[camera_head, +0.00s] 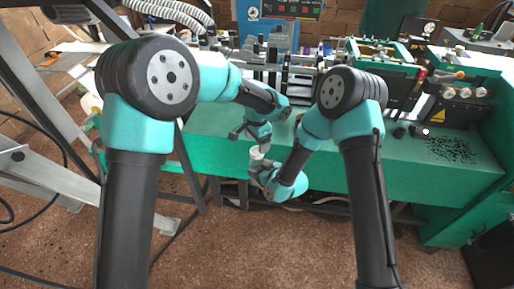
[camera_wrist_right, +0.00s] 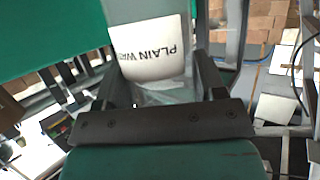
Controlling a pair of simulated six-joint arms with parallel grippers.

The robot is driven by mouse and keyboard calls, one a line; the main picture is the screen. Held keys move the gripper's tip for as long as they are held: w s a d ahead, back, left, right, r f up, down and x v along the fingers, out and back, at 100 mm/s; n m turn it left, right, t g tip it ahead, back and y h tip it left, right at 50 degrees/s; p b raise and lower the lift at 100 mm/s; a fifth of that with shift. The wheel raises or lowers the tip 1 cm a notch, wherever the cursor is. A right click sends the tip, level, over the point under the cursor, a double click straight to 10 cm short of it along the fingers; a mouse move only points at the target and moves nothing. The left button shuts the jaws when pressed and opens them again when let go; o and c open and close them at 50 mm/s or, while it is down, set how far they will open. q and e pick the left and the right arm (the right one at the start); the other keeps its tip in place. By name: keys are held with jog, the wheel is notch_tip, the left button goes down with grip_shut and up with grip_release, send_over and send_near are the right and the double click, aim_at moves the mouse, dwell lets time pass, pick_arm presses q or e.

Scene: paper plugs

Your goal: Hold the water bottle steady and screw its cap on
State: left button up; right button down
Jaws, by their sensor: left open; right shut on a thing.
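The water bottle (camera_head: 256,153) shows in the head view as a small pale shape below my left gripper. In the right wrist view the bottle (camera_wrist_right: 150,65) is large, with a white label bearing dark print, partly cut off, and a clear part below it. My right gripper (camera_head: 261,166) is shut on the bottle, with a dark finger on each side. My left gripper (camera_head: 252,137) is open, just above the bottle's upper end. I cannot make out the cap; the bottle's top is too small or hidden.
A green bench (camera_head: 400,170) with machines and small tools stands behind my grippers. Several dark caps or knobs lie near its right part. A grey metal frame (camera_head: 40,110) stands at the left. The brown floor (camera_head: 260,245) in front is mostly open.

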pick_arm(q)
notch_tip(320, 180, up, 7)
dwell(0.3)
jog(key=shift+f, duration=0.1)
jog(key=s+a+f+n+h, duration=0.2)
jog(key=s+a+f+n, duration=0.15)
jog(key=a+f, duration=0.55)
jog(key=s+a+f+n+h, duration=0.1)
jog(key=s+a+f+n, duration=0.3)
jog(key=f, duration=0.9)
jog(key=s+a+f+n, duration=0.3)
jog(key=s+a+f, duration=0.2)
jog(key=s, duration=0.3)
jog(key=s+a+f+n, duration=0.3)
jog(key=s+a+f, duration=0.2)
jog(key=s+a, duration=0.3)
jog(key=shift+s+a+f+t+h, duration=0.15)
jog(key=shift+s+a+t+h, duration=0.2)
jog(key=shift+s, duration=0.35)
jog(key=shift+n, duration=0.25)
